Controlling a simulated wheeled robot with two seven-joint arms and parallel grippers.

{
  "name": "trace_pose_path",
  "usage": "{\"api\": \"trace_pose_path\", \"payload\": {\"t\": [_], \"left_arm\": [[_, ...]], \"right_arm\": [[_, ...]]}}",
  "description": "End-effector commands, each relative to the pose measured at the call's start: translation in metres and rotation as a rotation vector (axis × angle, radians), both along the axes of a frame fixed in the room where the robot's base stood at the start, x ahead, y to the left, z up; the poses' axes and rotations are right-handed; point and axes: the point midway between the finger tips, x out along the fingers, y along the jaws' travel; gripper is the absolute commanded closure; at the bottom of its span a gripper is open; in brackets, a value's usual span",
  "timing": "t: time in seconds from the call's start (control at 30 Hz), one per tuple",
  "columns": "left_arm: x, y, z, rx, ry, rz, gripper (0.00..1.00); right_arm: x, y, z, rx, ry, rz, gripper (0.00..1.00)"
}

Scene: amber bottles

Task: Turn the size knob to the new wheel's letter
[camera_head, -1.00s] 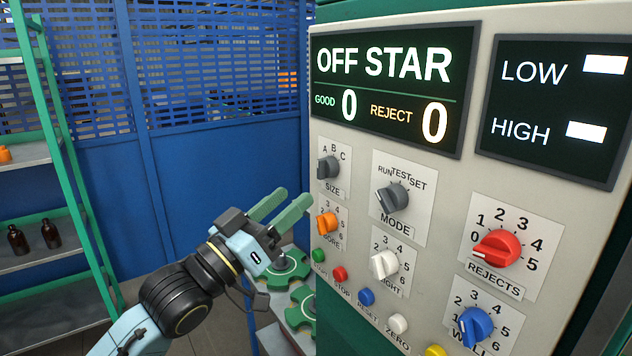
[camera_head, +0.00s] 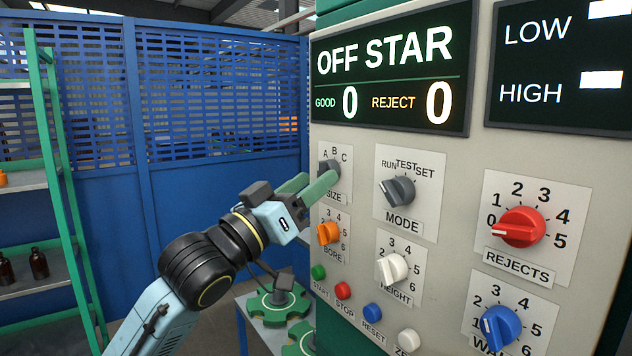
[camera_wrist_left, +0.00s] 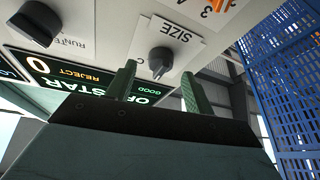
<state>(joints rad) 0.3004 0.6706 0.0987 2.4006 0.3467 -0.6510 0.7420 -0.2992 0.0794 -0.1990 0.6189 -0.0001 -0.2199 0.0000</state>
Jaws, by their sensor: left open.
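The dark grey SIZE knob (camera_head: 327,167) is on the left of the panel, under the letters A, B and C. My left gripper (camera_head: 319,181) is open just in front of it, and a green finger overlaps the knob's lower part. In the left wrist view the knob (camera_wrist_left: 161,60) appears upside down, between the two spread fingertips (camera_wrist_left: 158,72); contact is not visible. The letter it points at cannot be told. Green star wheels (camera_head: 268,306) lie on a table below; no letter on them is readable. My right gripper is not in view.
The orange BORE knob (camera_head: 328,233) is close below the fingers, and the grey MODE knob (camera_head: 398,190) is to the right. The display (camera_head: 390,70) reads OFF STAR, GOOD 0, REJECT 0. A green shelf (camera_head: 60,160) with brown bottles stands left.

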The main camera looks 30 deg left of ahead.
Motion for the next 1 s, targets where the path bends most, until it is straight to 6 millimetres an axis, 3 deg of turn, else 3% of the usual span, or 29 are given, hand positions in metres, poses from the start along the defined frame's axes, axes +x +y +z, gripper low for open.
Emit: {"api": "trace_pose_path", "payload": {"t": [0.2, 0.5, 0.83, 1.0], "left_arm": [[0.016, -0.004, 0.007, -0.001, 0.0, -0.001, 0.48], [0.018, -0.004, 0.007, 0.0, 0.001, 0.0, 0.48], [0.018, -0.004, 0.006, 0.0, 0.001, 0.0, 0.89], [0.018, -0.004, 0.006, 0.007, -0.001, 0.001, 0.92]], "right_arm": [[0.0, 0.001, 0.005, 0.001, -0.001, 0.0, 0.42], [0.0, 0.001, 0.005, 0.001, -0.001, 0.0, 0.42], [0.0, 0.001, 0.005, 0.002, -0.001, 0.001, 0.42], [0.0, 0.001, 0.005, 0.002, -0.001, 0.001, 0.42]]}}
